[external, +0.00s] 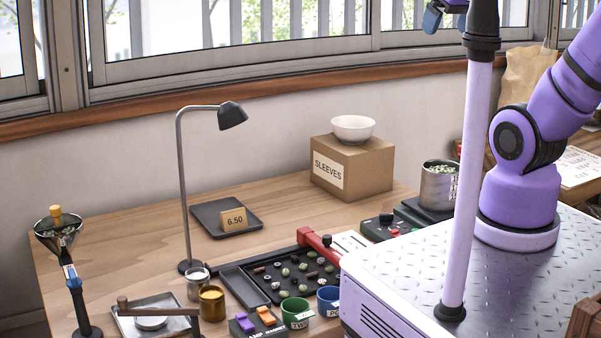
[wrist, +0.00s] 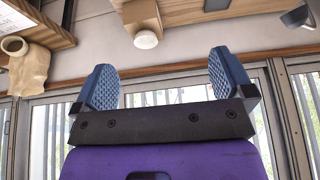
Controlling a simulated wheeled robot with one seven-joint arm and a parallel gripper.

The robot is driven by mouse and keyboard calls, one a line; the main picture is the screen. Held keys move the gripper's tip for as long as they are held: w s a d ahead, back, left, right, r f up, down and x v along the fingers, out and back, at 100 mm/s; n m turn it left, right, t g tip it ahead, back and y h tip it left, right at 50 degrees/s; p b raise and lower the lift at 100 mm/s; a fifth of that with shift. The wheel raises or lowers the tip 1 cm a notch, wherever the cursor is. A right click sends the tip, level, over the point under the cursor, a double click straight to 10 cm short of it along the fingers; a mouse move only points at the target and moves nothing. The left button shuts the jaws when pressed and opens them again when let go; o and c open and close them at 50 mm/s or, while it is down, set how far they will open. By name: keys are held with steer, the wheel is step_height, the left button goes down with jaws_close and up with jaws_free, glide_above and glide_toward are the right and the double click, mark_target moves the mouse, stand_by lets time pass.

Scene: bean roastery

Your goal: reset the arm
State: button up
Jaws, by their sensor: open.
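My gripper (wrist: 166,78) is open and empty in the wrist view, its two blue ribbed fingers wide apart with only wall and window between them. In the external view only a small blue part of my gripper (external: 435,18) shows at the top edge, high above the table and in front of the window. The rest of it there is cut off by the frame or hidden behind my column. My purple arm (external: 565,95) rises from its base at the right and leaves the picture at the upper right.
The wooden table (external: 120,250) below holds a desk lamp (external: 232,115), a SLEEVES box (external: 368,172) with a white bowl (external: 353,128), a bean tray (external: 262,290) and several cups. A paper bag (wrist: 28,70) appears in the inverted wrist view. Nothing touches the gripper.

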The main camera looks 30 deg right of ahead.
steer(key=shift+s+d+f, duration=0.15)
steer(key=shift+s+f, duration=0.15)
steer(key=shift+s, duration=0.5)
steer(key=shift+s+d+f, duration=0.15)
steer(key=shift+s+f, duration=0.15)
steer(key=shift+s, duration=0.5)
